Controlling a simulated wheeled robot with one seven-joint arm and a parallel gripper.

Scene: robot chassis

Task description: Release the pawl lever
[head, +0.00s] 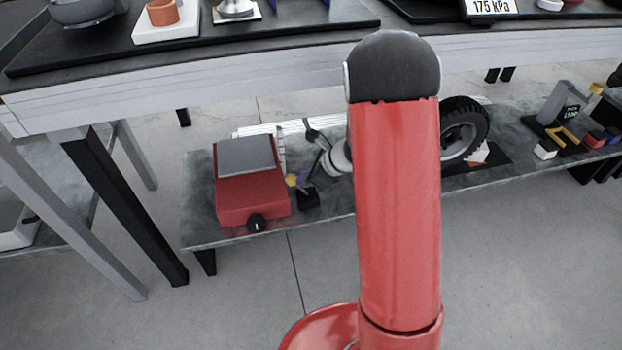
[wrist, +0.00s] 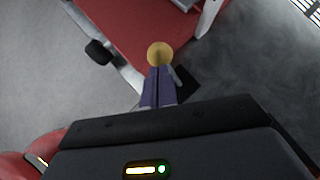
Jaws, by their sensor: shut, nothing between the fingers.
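A lever with a round yellow knob (wrist: 160,53), which looks like the pawl lever, stands beside a red box (wrist: 130,25) in the wrist view. The yellow knob also shows in the head view (head: 291,181), just right of the red box (head: 250,200), above a small black block (head: 309,198). My gripper (wrist: 158,72) is shut and empty, its purple-grey fingers together. Their tips overlap the lower edge of the knob in the wrist view; I cannot tell whether they touch it. The lever's shaft is hidden behind the fingers.
The red box has a grey top and a black knob (head: 256,223) on its front. It sits on a low grey bench (head: 330,205) with a wheel (head: 464,130) farther right. My arm blocks the middle of the head view.

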